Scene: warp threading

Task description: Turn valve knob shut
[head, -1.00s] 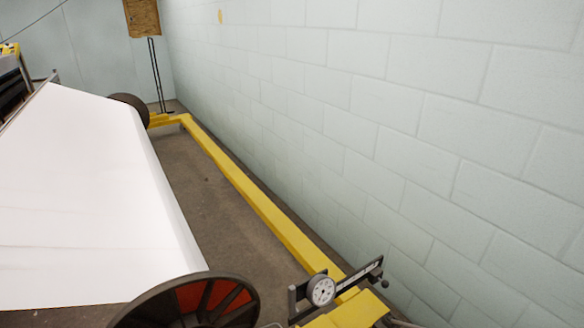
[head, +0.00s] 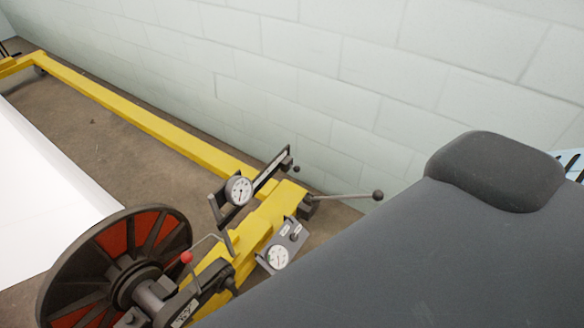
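A small tilted panel (head: 302,239) in the lower middle carries a white round gauge (head: 277,257) and a small dark knob (head: 294,236) above it. This may be the valve knob, but it is too small for me to tell its setting. Neither of my grippers is in view.
A yellow frame beam (head: 150,122) runs along the pale block wall (head: 330,60). A second gauge (head: 239,190) sits on a dark bracket, and a ball-ended lever (head: 345,196) sticks out to the right. A red-and-black wheel (head: 115,235) stands lower left. A large dark grey shape (head: 420,265) blocks the lower right.

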